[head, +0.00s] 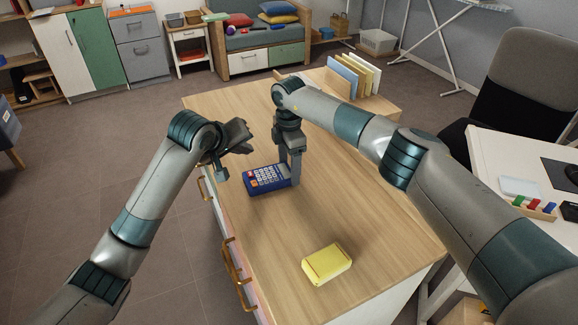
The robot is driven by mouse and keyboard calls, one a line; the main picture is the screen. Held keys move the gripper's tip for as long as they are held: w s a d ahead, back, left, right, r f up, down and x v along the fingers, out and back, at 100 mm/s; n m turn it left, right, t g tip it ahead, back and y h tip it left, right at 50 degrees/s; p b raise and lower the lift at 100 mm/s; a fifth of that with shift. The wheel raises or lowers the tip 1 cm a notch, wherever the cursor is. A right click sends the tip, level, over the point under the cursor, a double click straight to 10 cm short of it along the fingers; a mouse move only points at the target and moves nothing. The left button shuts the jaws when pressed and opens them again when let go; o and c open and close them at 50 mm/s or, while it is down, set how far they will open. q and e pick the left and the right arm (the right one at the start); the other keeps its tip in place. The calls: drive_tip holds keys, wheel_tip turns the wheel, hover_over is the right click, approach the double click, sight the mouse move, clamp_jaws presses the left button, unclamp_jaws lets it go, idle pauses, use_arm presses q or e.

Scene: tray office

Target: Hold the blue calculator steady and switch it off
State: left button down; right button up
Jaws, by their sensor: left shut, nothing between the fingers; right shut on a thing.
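The blue calculator (266,179) lies on the wooden top of the cabinet (365,215), near its left edge. Its keypad faces up, with pale keys and an orange key at its lower left. My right gripper (296,181) points down at the calculator's right end and is shut on it; the fingers hide that end. My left gripper (221,174) is shut and empty, to the left of the calculator and apart from it, by the cabinet's left edge.
A yellow block-like box (326,264) lies near the front of the cabinet top. Upright files (354,76) stand at the back. A white desk (515,190) and dark chair (510,95) are on the right. The wood between calculator and yellow box is clear.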

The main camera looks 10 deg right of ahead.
drive_tip(key=o, duration=1.2)
wheel_tip(320, 180, up, 12)
drive_tip(key=shift+r, duration=0.1)
